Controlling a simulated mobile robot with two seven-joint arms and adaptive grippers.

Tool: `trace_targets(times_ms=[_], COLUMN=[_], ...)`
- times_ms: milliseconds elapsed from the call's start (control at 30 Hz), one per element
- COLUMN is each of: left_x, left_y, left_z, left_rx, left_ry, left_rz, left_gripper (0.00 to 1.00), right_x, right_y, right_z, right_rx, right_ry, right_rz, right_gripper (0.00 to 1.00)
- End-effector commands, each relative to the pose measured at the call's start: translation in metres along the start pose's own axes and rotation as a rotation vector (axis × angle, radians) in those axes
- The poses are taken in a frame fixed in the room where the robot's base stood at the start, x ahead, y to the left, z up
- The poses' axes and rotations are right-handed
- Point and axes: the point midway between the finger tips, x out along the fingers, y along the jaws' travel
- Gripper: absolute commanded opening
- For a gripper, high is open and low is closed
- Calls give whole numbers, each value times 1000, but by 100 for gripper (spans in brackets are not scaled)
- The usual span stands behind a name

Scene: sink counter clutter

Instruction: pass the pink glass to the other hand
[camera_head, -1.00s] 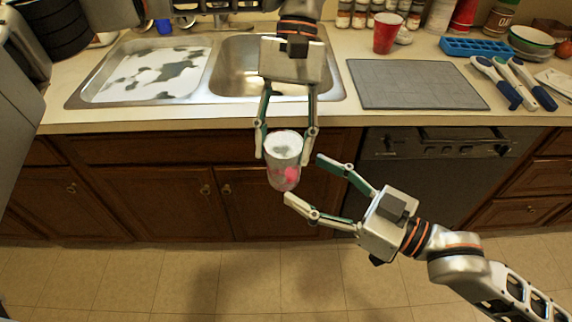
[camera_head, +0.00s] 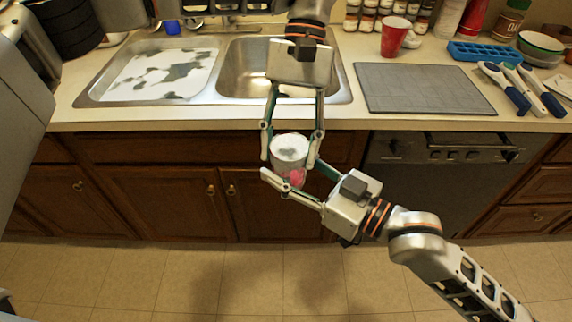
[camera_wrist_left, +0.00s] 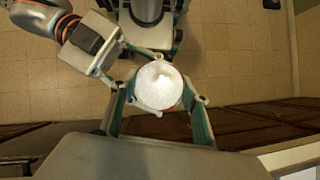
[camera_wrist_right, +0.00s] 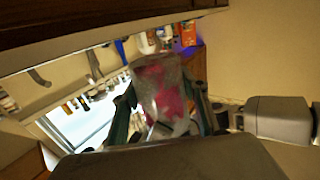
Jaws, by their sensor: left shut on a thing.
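The pink glass (camera_head: 288,145), whitish on top with pink patches lower down, is held upright in front of the counter. My left gripper (camera_head: 289,161) is shut on its upper part from the sink side. The left wrist view shows the round white top of the glass (camera_wrist_left: 158,86) between my left fingers. My right gripper (camera_head: 287,170) comes from the lower right and is open, with its fingers on either side of the lower glass. In the right wrist view the glass (camera_wrist_right: 160,90) stands between the right fingers; whether they touch it is unclear.
Behind are the double sink (camera_head: 235,80), a grey mat (camera_head: 420,88), a red cup (camera_head: 394,37), a blue tray (camera_head: 485,52) and blue-and-white utensils (camera_head: 522,88). The counter edge (camera_head: 210,125) runs close behind the glass. The floor in front is clear.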

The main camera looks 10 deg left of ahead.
Motion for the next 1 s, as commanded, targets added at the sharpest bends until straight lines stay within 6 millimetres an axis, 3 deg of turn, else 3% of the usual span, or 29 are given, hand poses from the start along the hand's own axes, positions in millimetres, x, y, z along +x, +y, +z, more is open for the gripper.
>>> trace_targets(times_ms=[100,133,200,633,1000], left_x=[-1,-1,-1,-6,-64], left_y=[1,1,1,0,8], left_z=[-1,-1,-1,2,30], left_rx=[3,3,3,-36,-357], left_ry=[5,5,5,-11,-200], left_rz=[2,2,2,33,318], left_gripper=[1,48,65,65,65], right_x=[0,0,0,0,0], right_y=[-2,-2,-2,-2,-2], right_z=[0,-1,-1,-1,-1], right_rx=[2,2,3,2,2], right_ry=[1,2,3,2,2], right_rz=[-4,-4,-4,-3,-3], right_gripper=[17,17,17,17,17])
